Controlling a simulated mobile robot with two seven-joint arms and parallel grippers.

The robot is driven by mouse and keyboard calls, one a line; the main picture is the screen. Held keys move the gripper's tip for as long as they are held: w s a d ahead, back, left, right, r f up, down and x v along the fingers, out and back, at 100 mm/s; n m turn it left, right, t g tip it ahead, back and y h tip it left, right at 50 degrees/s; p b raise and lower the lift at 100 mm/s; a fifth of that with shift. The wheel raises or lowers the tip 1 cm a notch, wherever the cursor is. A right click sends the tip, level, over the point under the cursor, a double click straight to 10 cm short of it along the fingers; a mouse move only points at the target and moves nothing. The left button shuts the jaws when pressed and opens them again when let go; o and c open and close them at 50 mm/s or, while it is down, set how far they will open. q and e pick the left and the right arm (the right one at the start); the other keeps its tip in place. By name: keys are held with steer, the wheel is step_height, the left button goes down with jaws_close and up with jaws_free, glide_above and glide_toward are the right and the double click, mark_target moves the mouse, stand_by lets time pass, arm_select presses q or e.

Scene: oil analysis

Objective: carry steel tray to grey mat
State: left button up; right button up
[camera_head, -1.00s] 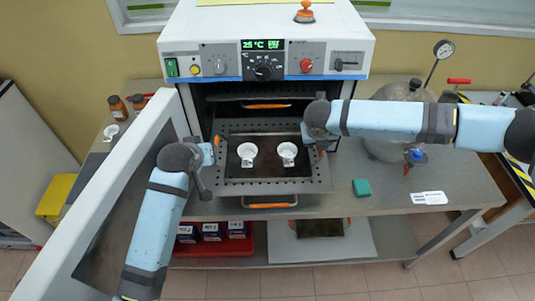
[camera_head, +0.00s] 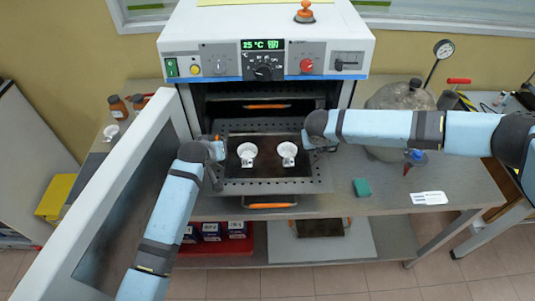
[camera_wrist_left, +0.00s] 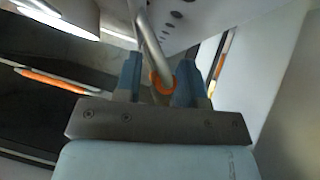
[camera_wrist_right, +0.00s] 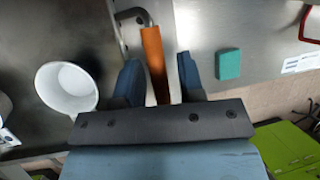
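The dark steel tray (camera_head: 268,166) lies on the pulled-out perforated rack at the oven mouth, with two white cups (camera_head: 247,153) (camera_head: 287,153) on it. It has an orange handle at each side. My left gripper (camera_head: 217,150) is at the left handle; in the left wrist view the handle's bar and orange part (camera_wrist_left: 158,82) lie between its spread fingers. My right gripper (camera_head: 311,142) is at the right side; in the right wrist view the orange handle (camera_wrist_right: 155,62) lies between its open fingers, with a gap on the right. A light grey sheet (camera_head: 355,248), perhaps the grey mat, lies on the lower shelf.
The oven door (camera_head: 120,190) stands open at the left. A dark tray (camera_head: 320,228) rests on the grey sheet, beside a red bin (camera_head: 240,246) of boxes. A green block (camera_head: 362,187) and a pressure vessel (camera_head: 400,95) stand right of the rack.

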arm_select(q)
jaws_close()
arm_select(e)
jaws_close()
arm_select(q)
steer(key=shift+r, duration=0.1)
arm_select(e)
steer(key=shift+r, duration=0.1)
